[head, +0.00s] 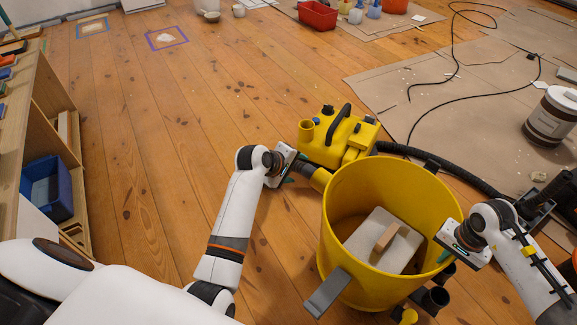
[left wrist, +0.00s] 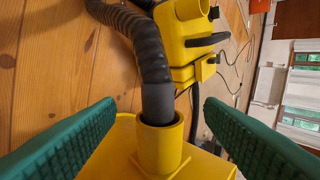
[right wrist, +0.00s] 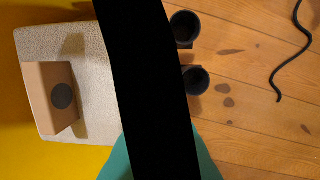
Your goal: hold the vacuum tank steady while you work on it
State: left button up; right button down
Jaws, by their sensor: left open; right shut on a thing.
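The yellow vacuum tank (head: 340,235) stands open-topped on the floor, and its inner wall fills the left of the right wrist view (right wrist: 20,150). A pale block with a wooden handle (head: 384,240) lies inside it. My right gripper (head: 447,253) is shut on the tank's right rim; a black band hides much of the grip in the right wrist view. My left gripper (head: 297,173) is open beside the yellow inlet port (left wrist: 160,146). In the left wrist view its green fingers stand either side of the port, where a black hose (left wrist: 148,50) enters, apart from it.
The yellow vacuum head (head: 338,135) lies just beyond the tank. The black hose (head: 440,165) runs off to its right. Black casters (head: 435,298) sit by the tank's base. A paint jar (head: 553,115) stands at the right, a shelf (head: 45,130) at the left.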

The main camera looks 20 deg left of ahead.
pick_arm(q)
jog(key=v, duration=0.3)
jog(key=shift+s+r, duration=0.25)
pick_arm(e)
jog(key=c, duration=1.5)
grip_release()
